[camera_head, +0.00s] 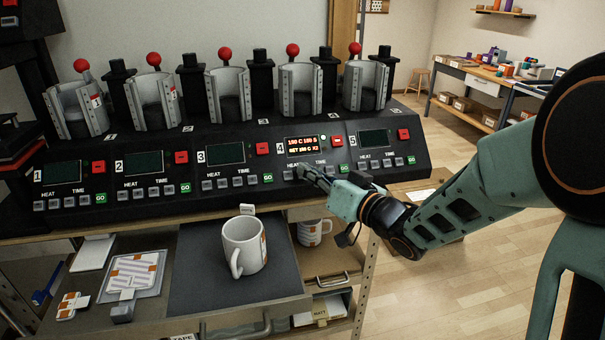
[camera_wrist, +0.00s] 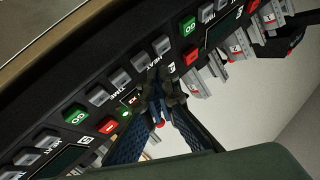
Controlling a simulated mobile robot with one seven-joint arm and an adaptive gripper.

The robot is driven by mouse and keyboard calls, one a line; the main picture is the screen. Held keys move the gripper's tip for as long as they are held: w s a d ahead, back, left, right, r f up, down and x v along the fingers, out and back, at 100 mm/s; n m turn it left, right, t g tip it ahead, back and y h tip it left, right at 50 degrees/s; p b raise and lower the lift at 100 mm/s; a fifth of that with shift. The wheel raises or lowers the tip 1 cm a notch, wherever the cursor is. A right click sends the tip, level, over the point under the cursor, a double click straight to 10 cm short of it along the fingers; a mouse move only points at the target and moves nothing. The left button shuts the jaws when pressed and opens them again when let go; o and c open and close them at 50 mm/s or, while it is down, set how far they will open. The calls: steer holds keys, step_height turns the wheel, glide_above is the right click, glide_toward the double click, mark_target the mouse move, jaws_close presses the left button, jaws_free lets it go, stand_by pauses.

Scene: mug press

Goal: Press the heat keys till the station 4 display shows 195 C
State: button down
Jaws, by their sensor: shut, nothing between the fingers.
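The station 4 display (camera_head: 302,143) is lit with two lines of orange and light text; the digits are too small to read surely. Its row of grey keys lies just below, with the HEAT label above the left pair; a heat key (camera_head: 288,175) shows beside my fingertips. My gripper (camera_head: 303,169) is shut and empty, its tips over the heat keys. In the wrist view my gripper (camera_wrist: 163,92) reaches the panel close to the grey keys (camera_wrist: 140,62). Its fingers partly hide the lit display. Whether the tips touch a key I cannot tell.
Stations 1, 2, 3 and 5 have dark displays. A red key (camera_head: 338,141) sits right of the station 4 display, a green GO key (camera_head: 344,169) below it. A white mug (camera_head: 244,245) stands on a dark mat (camera_head: 195,285) below the console.

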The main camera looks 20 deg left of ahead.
steer(key=shift+w+f, duration=0.1)
steer(key=shift+f, duration=0.05)
steer(key=shift+w+a+f, duration=0.15)
steer(key=shift+w+f, duration=0.05)
steer(key=shift+w+a+f+b, duration=0.2)
steer(key=shift+w+f+b, duration=0.1)
steer(key=shift+b, duration=0.25)
stand_by(0.7)
steer(key=shift+r, duration=0.1)
steer(key=shift+s+d+r+p, duration=0.35)
steer(key=shift+s+r+p, duration=0.15)
steer(key=shift+s, duration=0.05)
steer(key=shift+r, duration=0.1)
steer(key=s+d+r+p, duration=0.2)
steer(key=s+r, duration=0.1)
steer(key=shift+s+r+p, duration=0.1)
steer(key=shift+r+p, duration=0.05)
steer(key=shift+p, duration=0.25)
